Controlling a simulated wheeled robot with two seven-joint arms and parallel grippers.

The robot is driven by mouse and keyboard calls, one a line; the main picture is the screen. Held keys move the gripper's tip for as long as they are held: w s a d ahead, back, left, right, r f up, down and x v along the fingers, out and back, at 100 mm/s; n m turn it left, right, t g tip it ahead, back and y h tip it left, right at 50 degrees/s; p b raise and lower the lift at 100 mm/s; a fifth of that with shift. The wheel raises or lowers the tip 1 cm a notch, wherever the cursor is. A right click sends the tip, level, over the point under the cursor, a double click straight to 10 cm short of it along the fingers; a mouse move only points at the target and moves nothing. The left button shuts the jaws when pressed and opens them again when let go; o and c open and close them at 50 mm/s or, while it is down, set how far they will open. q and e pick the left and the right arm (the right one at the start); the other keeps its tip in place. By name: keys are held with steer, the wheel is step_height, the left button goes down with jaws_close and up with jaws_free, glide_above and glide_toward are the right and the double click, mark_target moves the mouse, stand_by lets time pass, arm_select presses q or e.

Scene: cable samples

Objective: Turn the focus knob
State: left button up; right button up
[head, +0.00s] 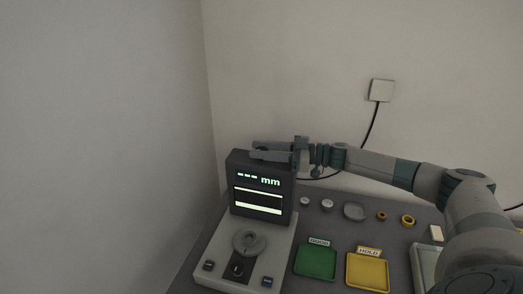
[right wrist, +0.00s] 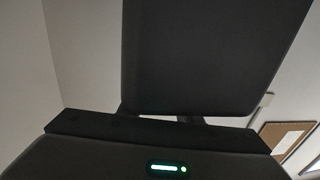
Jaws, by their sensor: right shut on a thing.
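A dark measuring unit (head: 237,171) with a lit screen reading "mm" stands at the lower middle of the head view. My right gripper (head: 266,151) reaches in from the right at the unit's top edge. Its fingers are shut there on a part I cannot make out. I cannot pick out a focus knob for certain; it may be hidden by the fingers. My left gripper is in neither view.
The unit's pale base (head: 216,246) carries a round grey disc (head: 249,242) and small buttons. A green tray (head: 316,263) and a yellow tray (head: 368,272) lie to its right. Several small rings and discs lie behind them. A wall box (head: 381,90) has a hanging cable.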

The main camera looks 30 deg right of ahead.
steer(key=o, duration=1)
steer(key=shift+o, duration=0.2)
steer(key=shift+d, duration=0.1)
steer(key=shift+s+d+f+b, duration=0.15)
steer(key=shift+s+d+b, duration=0.2)
steer(key=shift+s+d, duration=0.05)
steer(key=b+v, duration=0.7)
steer(key=v, duration=0.9)
steer(key=shift+c, duration=0.3)
